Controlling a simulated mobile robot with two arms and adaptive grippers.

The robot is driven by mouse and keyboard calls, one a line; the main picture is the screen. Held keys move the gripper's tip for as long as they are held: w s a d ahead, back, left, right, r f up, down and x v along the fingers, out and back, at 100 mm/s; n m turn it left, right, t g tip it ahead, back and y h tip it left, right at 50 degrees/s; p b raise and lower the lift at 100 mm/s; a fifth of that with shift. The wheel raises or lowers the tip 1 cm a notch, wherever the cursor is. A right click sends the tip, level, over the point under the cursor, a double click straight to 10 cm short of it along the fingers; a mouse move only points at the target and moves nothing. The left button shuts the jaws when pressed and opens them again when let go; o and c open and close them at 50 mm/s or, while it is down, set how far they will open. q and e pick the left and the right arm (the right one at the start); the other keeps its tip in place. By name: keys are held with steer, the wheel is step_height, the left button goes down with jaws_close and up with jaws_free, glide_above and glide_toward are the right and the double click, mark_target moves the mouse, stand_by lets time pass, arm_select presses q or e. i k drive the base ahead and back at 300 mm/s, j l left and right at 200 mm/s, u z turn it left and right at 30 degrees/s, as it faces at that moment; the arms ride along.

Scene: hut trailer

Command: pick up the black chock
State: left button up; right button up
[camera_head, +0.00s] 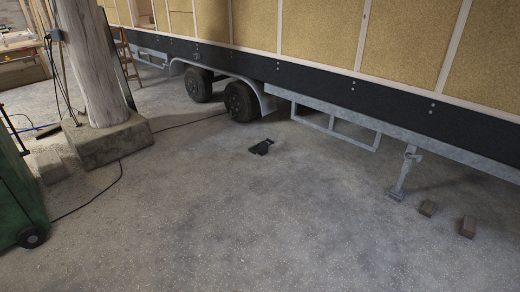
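A small black chock (261,147) lies on the grey concrete floor near the middle of the view. It is in front of the trailer's wheels and a little to their right, apart from them. Its far right end shows a narrow part, like a handle. Neither of my grippers shows in the head view, and nothing is seen touching the chock.
The trailer (330,75) stands along the back on two wheels (240,101) and a metal support leg (403,174). Two small blocks (467,227) lie at right. A post on a concrete base (110,140), a cable and a green wheeled bin (17,195) are at left. The floor in front is clear.

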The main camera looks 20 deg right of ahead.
mark_target(261, 148)
steer(key=i+z, duration=0.3)
steer(key=i, duration=1.85)
steer(key=i+j, duration=0.15)
steer(key=i, duration=2.2)
steer(key=l+z, duration=0.05)
steer(key=l, duration=0.1)
